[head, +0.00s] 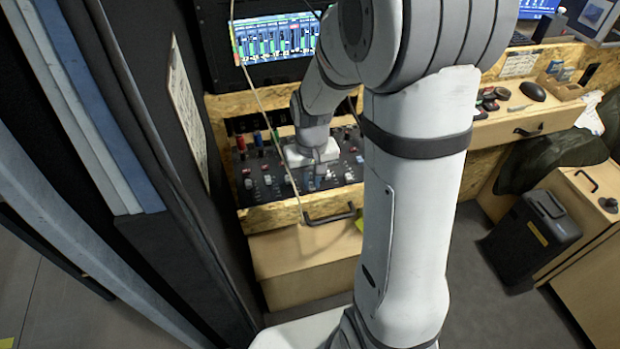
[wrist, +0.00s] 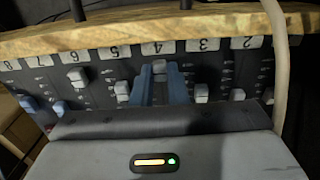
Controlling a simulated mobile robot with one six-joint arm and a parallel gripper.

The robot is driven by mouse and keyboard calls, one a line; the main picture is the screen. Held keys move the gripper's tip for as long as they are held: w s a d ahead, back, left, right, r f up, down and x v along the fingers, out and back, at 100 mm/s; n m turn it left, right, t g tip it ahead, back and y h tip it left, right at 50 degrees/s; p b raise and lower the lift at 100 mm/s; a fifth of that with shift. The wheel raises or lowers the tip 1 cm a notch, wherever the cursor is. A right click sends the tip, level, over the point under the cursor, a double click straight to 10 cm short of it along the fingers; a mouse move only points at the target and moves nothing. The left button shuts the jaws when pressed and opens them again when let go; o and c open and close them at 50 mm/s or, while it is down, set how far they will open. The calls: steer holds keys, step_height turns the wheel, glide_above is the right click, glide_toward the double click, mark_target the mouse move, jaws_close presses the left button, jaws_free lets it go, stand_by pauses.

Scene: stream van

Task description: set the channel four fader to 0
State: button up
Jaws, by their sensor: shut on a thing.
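The mixer panel (head: 262,183) is set in the wooden desk below the screen. In the wrist view its number labels appear upside down, and the channel four label (wrist: 158,48) is near the middle. The channel four fader (wrist: 159,66) has a pale cap that sits close to that label. My gripper (wrist: 160,72) has its two blue-grey fingers on either side of this cap and is shut on it. In the head view my gripper (head: 318,170) is down at the panel; its fingertips and the cap are too small to tell. The scale marks beside this fader are mostly hidden by the fingers.
The channel three fader (wrist: 201,90) and channel five fader (wrist: 122,88) stand close on either side. A wooden edge (wrist: 110,29) runs just past the labels. A pale cable (wrist: 280,70) hangs at right. The screen (head: 275,40) shows green level bars.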

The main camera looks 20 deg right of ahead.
jaws_close()
steer(key=w, duration=0.5)
steer(key=o, duration=0.7)
jaws_free()
steer(key=shift+s, duration=0.1)
steer(key=shift+o, duration=0.2)
step_height(320, 180, up, 8)
steer(key=p, duration=0.1)
